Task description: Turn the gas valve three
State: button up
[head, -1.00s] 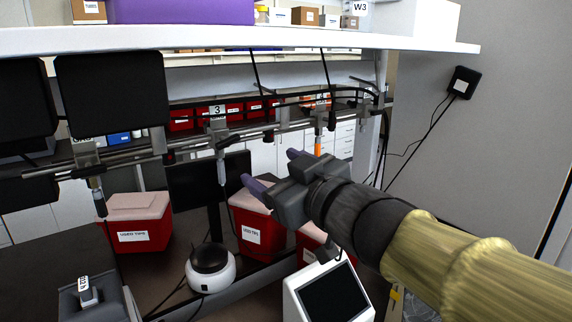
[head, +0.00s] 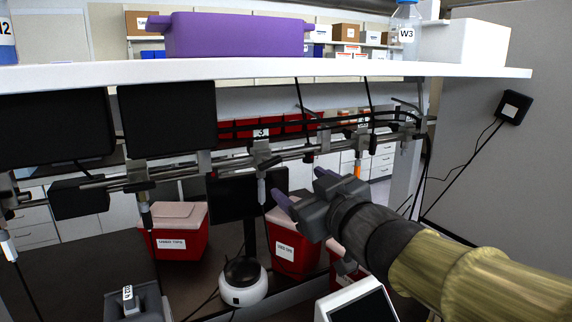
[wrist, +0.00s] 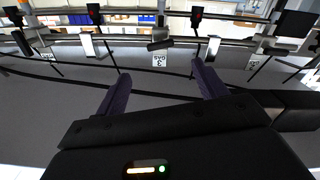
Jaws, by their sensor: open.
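Gas valve three is the fitting under the small white tag marked 3 (head: 261,133), on the metal rail below the shelf. A pale nozzle (head: 262,190) hangs under it. My gripper (head: 303,190) is open and empty, just right of this nozzle in the head view, its purple fingers pointing to the rail. In the wrist view, a white GAS tag (wrist: 159,61) appears upside down beyond and between the open fingers (wrist: 162,84). A dark piece (wrist: 160,44) sits beside that tag. No contact between fingers and valve shows.
Another fitting with an orange nozzle (head: 357,168) hangs to the right. Below stand red bins (head: 180,243), a white round device (head: 243,285) and a screen device (head: 358,305). The white shelf (head: 270,69) overhangs the rail, with a purple tray (head: 235,35) on it.

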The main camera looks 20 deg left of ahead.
aim_at(272, 165)
jog(key=p+x, duration=0.3)
jog(key=x, duration=0.8)
jog(key=shift+w+a, duration=0.2)
jog(key=shift+a, duration=0.1)
jog(key=c, duration=1)
